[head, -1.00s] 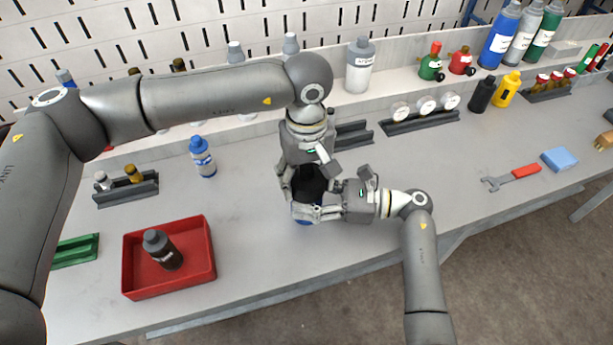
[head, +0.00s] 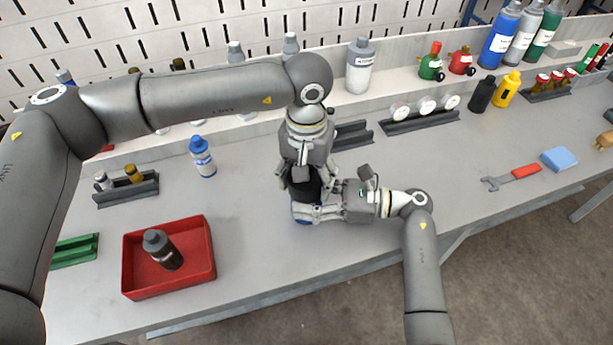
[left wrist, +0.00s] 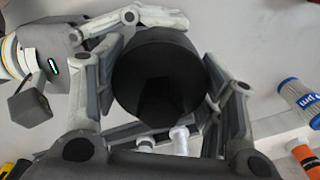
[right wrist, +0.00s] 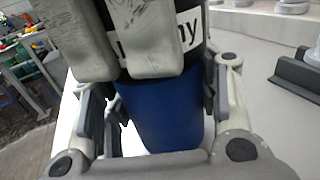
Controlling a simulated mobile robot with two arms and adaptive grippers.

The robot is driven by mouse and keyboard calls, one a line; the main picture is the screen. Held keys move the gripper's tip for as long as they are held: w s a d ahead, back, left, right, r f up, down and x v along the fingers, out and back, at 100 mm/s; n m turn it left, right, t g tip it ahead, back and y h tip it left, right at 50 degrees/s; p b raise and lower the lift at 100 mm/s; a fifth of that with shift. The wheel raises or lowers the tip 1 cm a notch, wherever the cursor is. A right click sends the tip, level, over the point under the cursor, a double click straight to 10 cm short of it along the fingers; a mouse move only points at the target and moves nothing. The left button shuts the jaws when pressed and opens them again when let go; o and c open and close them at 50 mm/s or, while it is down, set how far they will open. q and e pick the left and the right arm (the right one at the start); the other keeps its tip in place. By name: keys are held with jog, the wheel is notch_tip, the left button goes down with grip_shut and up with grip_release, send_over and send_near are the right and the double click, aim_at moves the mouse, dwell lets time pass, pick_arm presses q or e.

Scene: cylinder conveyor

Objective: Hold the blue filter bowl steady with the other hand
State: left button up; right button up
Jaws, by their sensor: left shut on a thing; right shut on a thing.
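The blue filter bowl (right wrist: 158,115) stands upright below a black top part with a white label (right wrist: 165,45). In the head view only a sliver of the blue bowl (head: 303,221) shows past my right gripper (head: 308,211). My right gripper is shut around the bowl from the right side. My left gripper (head: 302,188) reaches down from above and is shut on the black top part, which also shows between its fingers in the left wrist view (left wrist: 160,70). The left fingers cover part of the label in the right wrist view. The joint between bowl and top is mostly hidden.
A white filter cartridge with blue ends (head: 203,157) stands to the left. A red tray (head: 127,265) holds a dark bottle (head: 163,250). A small rack (head: 127,194) stands behind the tray. A wrench (head: 510,178) and blue block (head: 559,159) lie right. The bench front edge is close.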

pick_arm(q)
jog(key=shift+m, duration=1.2)
jog(key=shift+m, duration=0.9)
jog(key=m, duration=0.4)
jog(key=o, duration=1.2)
jog(key=shift+c, duration=0.2)
